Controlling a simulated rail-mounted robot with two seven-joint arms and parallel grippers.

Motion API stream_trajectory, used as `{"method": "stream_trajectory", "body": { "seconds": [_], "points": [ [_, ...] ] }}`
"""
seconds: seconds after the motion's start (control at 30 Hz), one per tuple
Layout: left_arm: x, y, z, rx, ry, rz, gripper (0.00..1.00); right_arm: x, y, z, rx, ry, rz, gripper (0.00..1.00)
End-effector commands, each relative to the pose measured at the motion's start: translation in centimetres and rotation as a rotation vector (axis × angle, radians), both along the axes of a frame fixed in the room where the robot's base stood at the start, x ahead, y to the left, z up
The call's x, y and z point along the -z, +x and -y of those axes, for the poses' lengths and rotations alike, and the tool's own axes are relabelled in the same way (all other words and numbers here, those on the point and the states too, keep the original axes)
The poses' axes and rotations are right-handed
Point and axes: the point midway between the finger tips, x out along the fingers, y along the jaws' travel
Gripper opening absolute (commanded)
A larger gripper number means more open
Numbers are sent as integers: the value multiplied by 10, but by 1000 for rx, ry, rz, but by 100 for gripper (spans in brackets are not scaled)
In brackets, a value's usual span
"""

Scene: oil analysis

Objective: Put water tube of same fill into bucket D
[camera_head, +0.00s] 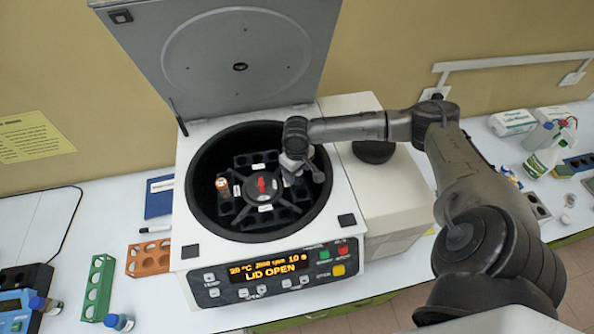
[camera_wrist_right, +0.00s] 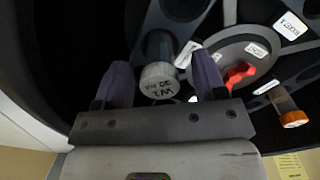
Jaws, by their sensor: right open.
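The centrifuge (camera_head: 345,225) stands with its lid up. Its black rotor (camera_head: 262,185) with labelled buckets shows in the bowl. My right gripper (camera_head: 299,168) reaches into the bowl over the right side of the rotor. In the right wrist view its fingers (camera_wrist_right: 163,72) are open, one on each side of a tube with a white cap (camera_wrist_right: 160,82) marked W1. That tube stands in a rotor hole; its fill is hidden. An orange-capped tube (camera_wrist_right: 291,112) stands in another bucket and also shows in the head view (camera_head: 221,184). I cannot read which bucket is D.
The raised grey lid (camera_head: 225,50) stands behind the bowl. The bowl wall (camera_head: 200,165) surrounds the rotor closely. Green (camera_head: 97,285) and orange (camera_head: 146,260) racks and blue-capped bottles (camera_head: 118,321) stand at left. Bottles (camera_head: 540,135) and boxes stand at right.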

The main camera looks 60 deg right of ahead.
Motion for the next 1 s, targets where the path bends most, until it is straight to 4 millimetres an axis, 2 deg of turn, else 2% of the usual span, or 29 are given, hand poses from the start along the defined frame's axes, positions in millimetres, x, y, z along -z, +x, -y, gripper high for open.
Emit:
{"method": "stream_trajectory", "body": {
  "seconds": [0.17,0.4,0.6,0.8,1.0],
  "points": [
    [5,0,-1,2,4,0,43,-24,0,1,0,-2,4,64],
    [13,0,-3,8,12,0,43,-73,1,1,0,-1,5,64],
    [17,0,-4,9,14,-1,43,-106,0,0,0,-1,3,64],
    [19,0,-4,8,14,-1,43,-127,1,0,0,-1,2,64],
    [19,0,-2,4,7,-1,43,-134,0,0,0,0,1,64]
  ]
}}
